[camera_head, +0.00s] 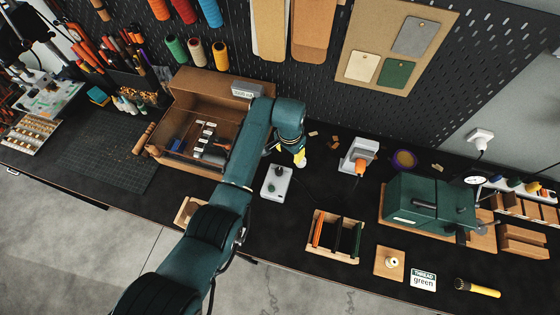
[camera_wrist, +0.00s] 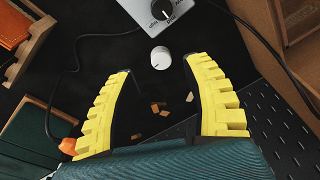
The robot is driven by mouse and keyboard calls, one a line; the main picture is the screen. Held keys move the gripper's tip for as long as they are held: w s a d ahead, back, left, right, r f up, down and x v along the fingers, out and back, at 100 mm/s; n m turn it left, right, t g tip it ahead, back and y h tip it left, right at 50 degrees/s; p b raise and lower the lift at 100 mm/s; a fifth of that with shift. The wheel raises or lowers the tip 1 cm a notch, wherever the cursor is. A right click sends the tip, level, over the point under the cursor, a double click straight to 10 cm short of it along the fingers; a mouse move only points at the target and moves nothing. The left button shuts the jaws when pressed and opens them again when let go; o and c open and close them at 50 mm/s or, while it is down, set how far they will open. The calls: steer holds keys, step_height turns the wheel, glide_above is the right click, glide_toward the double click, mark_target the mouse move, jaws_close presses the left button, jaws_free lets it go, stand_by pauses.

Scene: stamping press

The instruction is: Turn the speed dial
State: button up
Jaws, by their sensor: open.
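A grey control box (camera_head: 276,182) stands on the black bench in the head view. Its lower part shows at the top of the wrist view (camera_wrist: 150,18), with a round black dial (camera_wrist: 163,10) and printed marks. A white round knob (camera_wrist: 160,57) with a dark line shows just below the box edge in the wrist view; I cannot tell whether it is attached. My gripper (camera_head: 301,158) is to the upper right of the box in the head view. In the wrist view, my gripper's yellow fingers (camera_wrist: 157,70) are spread and empty, with the knob just beyond the tips.
A wooden bin (camera_head: 190,95) stands left of my arm. A socket box with an orange plug (camera_head: 365,166) stands right of my gripper. A slotted wooden holder (camera_head: 336,238) and a green machine (camera_head: 425,203) are further right. Cables and small scraps (camera_wrist: 158,107) lie on the bench.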

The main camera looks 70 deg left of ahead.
mark_target(279, 170)
steer(key=shift+g+h, duration=0.4)
steer(key=shift+h, duration=0.1)
steer(key=s+f, duration=0.1)
steer(key=s, duration=0.1)
steer(key=s+f, duration=0.1)
steer(key=shift+s+a+f, duration=0.2)
steer(key=shift+s+f, duration=0.15)
steer(key=shift+f, duration=0.05)
step_height(279, 170, down, 10)
steer(key=b, duration=0.9)
steer(key=shift+r, duration=0.6)
steer(key=shift+c, duration=0.6)
steer(key=c, duration=0.6)
steer(key=n, duration=1.1)
steer(key=shift+d, duration=0.1)
steer(key=o, duration=0.4)
steer(key=shift+n, duration=0.6)
steer(key=o, duration=0.5)
steer(key=shift+c, duration=0.2)
